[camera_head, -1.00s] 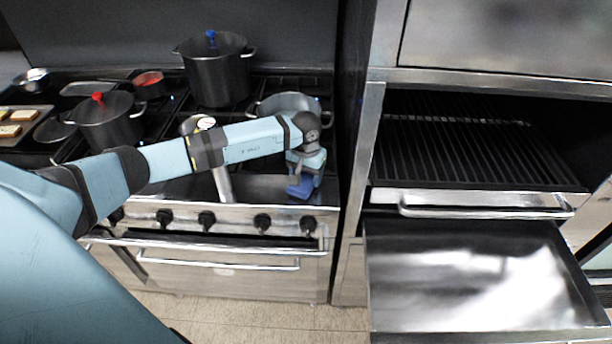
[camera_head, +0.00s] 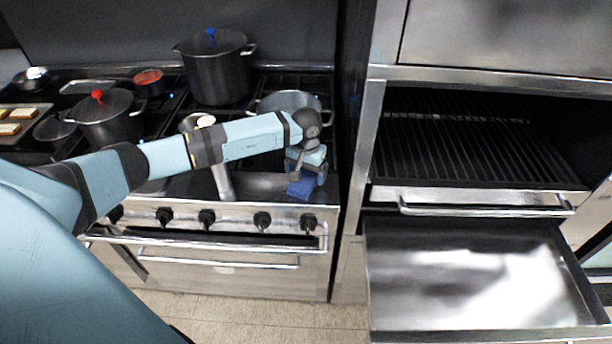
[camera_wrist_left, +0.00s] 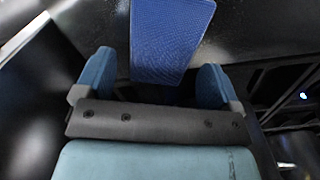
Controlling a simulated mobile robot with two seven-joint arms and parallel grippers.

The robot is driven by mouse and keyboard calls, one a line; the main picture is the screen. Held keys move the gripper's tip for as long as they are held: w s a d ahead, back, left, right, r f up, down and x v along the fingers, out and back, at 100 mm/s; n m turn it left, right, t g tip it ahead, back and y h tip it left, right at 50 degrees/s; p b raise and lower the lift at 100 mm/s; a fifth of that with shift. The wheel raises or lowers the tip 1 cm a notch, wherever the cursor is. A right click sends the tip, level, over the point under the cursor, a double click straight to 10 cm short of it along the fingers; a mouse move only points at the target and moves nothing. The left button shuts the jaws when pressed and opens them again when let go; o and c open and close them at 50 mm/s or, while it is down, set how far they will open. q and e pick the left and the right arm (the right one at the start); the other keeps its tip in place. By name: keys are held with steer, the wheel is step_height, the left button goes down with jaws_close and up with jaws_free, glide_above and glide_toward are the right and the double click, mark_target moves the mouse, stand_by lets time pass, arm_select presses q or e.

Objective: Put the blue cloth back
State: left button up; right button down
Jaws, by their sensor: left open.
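The blue cloth (camera_head: 301,188) lies on the stove's front ledge, at its right end, just below my left gripper (camera_head: 304,172). In the left wrist view the cloth (camera_wrist_left: 170,40) is a flat, textured blue piece in front of the jaws. My left gripper's fingers (camera_wrist_left: 153,82) are spread apart, and the cloth's near end lies between or just beyond their tips; I cannot tell which. It is not clamped. My right gripper is not in view.
The stove (camera_head: 215,220) carries a tall black pot (camera_head: 216,75), a pot with a red knob (camera_head: 107,120) and a steel pan (camera_head: 288,102) behind my gripper. To the right are a grill (camera_head: 465,145) and an empty-looking, pulled-out metal drawer (camera_head: 475,285).

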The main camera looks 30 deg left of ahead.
mark_target(306, 178)
arm_select(q)
step_height(306, 178, up, 10)
steer(key=b, duration=0.2)
steer(key=s+d+f+n+h, duration=0.1)
steer(key=s+d+n+h, duration=0.25)
steer(key=d, duration=0.45)
steer(key=s+d+f+n+g+h, duration=0.1)
steer(key=s+d+f+n+h, duration=0.2)
steer(key=d, duration=0.4)
steer(key=s+d+n+h, duration=0.1)
steer(key=s+d+h, duration=0.2)
steer(key=d+h, duration=0.35)
steer(key=s+d+r+n+t+h, duration=0.45)
steer(key=d+n+t+h, duration=0.2)
steer(key=n, duration=1.05)
steer(key=s+a+f+n+t+y, duration=0.1)
steer(key=a+f+n+t+y, duration=0.3)
steer(key=n, duration=0.9)
steer(key=s+a+f+n+t+y, duration=0.1)
steer(key=f+n+t+y, duration=0.5)
steer(key=n, duration=0.7)
steer(key=s+a+f+n+g+y, duration=0.2)
steer(key=s+f+n+y, duration=0.1)
steer(key=s+f+n, duration=0.3)
steer(key=s+a+f+n+g+y, duration=0.2)
steer(key=s+f+n, duration=0.4)
steer(key=n, duration=0.4)
steer(key=shift+s+a+f+n+y, duration=0.15)
steer(key=shift+a+f+n+y, duration=0.2)
steer(key=shift+a+f+y, duration=0.35)
